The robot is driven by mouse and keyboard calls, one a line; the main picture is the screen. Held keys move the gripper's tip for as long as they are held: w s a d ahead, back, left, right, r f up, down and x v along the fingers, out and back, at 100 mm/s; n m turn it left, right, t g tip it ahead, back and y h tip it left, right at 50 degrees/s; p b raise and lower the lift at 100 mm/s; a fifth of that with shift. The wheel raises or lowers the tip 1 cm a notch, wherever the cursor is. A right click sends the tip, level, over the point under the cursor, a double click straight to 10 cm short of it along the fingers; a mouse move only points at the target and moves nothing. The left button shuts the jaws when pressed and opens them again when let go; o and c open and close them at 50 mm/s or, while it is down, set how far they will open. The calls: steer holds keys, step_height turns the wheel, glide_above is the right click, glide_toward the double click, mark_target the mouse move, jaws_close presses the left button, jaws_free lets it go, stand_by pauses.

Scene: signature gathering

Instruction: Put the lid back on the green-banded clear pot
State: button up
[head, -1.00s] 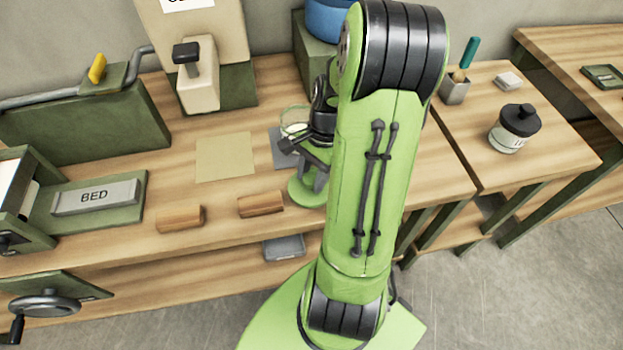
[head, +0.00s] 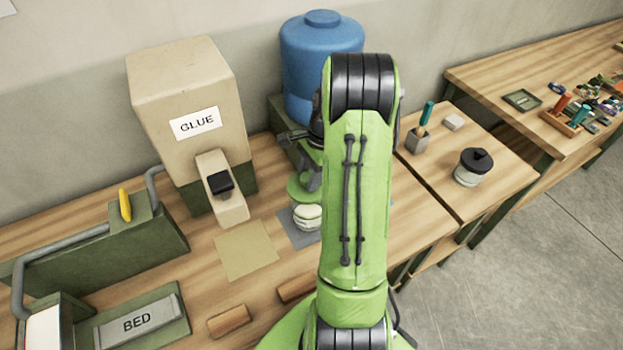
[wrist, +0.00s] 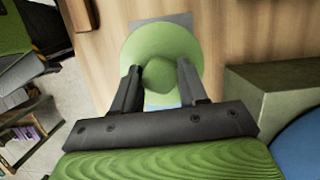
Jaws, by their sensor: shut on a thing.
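The lid is a light green disc with a knob (wrist: 160,48). My gripper (wrist: 158,76) is shut on the knob, one dark finger on each side. In the head view the lid (head: 300,189) shows just above the clear pot (head: 307,218) in the picture, with my gripper (head: 309,176) over it. The pot has pale contents and stands on a grey mat (head: 293,236). My arm covers the pot's right side. In the wrist view the lid hides the pot, and only part of the grey mat (wrist: 172,18) shows.
A beige glue dispenser (head: 190,105) stands left of the pot, with a tan sheet (head: 246,250) in front. A blue tank (head: 318,60) on a green stand is close behind my gripper. A black-lidded jar (head: 473,167) stands on the right table.

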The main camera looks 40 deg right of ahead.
steer(key=shift+w+d+r, duration=0.15)
steer(key=shift+w, duration=0.05)
steer(key=shift+d+f, duration=0.1)
steer(key=shift+f, duration=0.1)
steer(key=shift+s+f+b, duration=0.15)
steer(key=shift+f+b, duration=0.2)
steer(key=shift+b, duration=0.15)
step_height(320, 180, down, 4)
steer(key=b, duration=0.4)
steer(key=shift+r, duration=0.1)
steer(key=shift+f+b, duration=0.35)
steer(key=shift+f, duration=0.55)
steer(key=shift+p, duration=0.45)
steer(key=shift+f, duration=0.15)
stand_by(0.6)
